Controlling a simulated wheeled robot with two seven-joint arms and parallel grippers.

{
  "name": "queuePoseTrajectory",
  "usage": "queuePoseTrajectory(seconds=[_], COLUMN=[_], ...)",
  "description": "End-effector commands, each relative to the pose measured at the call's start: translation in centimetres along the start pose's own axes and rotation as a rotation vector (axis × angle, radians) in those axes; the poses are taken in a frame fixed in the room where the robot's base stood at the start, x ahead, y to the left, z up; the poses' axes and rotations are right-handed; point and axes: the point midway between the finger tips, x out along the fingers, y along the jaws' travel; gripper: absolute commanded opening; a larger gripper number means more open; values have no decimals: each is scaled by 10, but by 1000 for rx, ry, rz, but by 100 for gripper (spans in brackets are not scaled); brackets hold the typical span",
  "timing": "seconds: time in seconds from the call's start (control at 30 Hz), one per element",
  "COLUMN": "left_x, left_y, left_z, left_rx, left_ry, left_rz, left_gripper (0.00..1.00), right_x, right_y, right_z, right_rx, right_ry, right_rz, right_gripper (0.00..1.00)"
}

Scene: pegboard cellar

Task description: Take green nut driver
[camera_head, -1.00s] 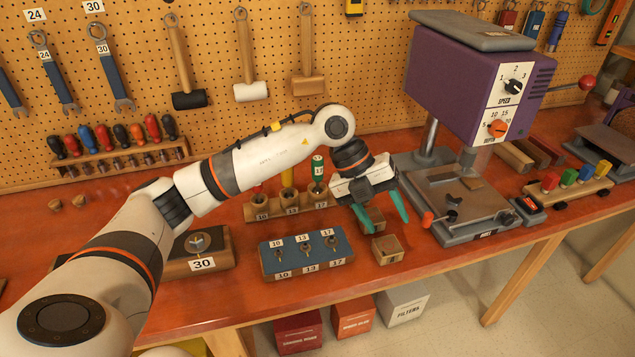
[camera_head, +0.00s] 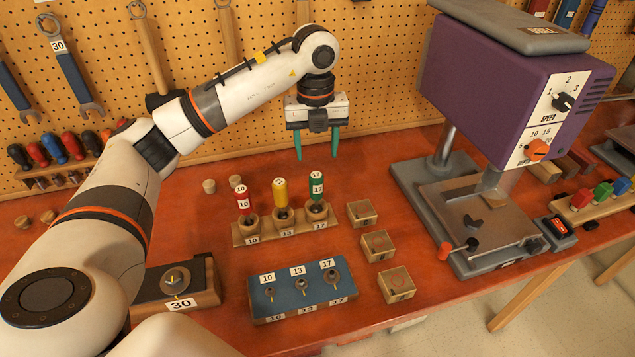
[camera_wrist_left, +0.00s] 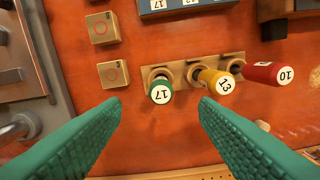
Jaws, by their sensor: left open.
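The green nut driver (camera_head: 317,187), marked 17, stands handle up in the right-hand hole of a wooden holder (camera_head: 268,236). In the left wrist view the green nut driver (camera_wrist_left: 160,90) shows near the middle, between and beyond the fingers. A yellow driver (camera_head: 280,192) marked 13 and a red driver (camera_head: 243,199) marked 10 stand in the other holes. My left gripper (camera_head: 317,146) points down above and behind the holder, near the pegboard. My right gripper is not in view.
A purple drill press (camera_head: 510,85) stands further right. The pegboard (camera_head: 385,60) rises close behind my gripper.

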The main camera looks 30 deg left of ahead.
Motion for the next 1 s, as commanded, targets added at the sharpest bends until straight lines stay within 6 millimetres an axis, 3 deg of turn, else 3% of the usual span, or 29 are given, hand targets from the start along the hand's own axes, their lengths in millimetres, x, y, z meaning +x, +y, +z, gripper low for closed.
queuePoseTrajectory(seconds=[0.17, 0.5, 0.67, 0.8, 1.0], left_x=[16, 65, 76, 96, 119], left_y=[-1, 0, -1, -2, -2], left_z=[1, 0, -1, -3, -4], left_rx=[1, 1, 1, 1, 2], left_ry=[-3, -2, -3, -5, -1], left_rz=[-4, 0, -1, -3, -1], left_gripper=[55, 55, 55, 55, 55], right_x=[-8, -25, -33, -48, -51], right_y=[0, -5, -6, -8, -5], right_z=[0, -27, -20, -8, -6], right_rx=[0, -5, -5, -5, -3], right_ry=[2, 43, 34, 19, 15], right_rz=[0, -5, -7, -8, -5], right_gripper=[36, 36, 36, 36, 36])
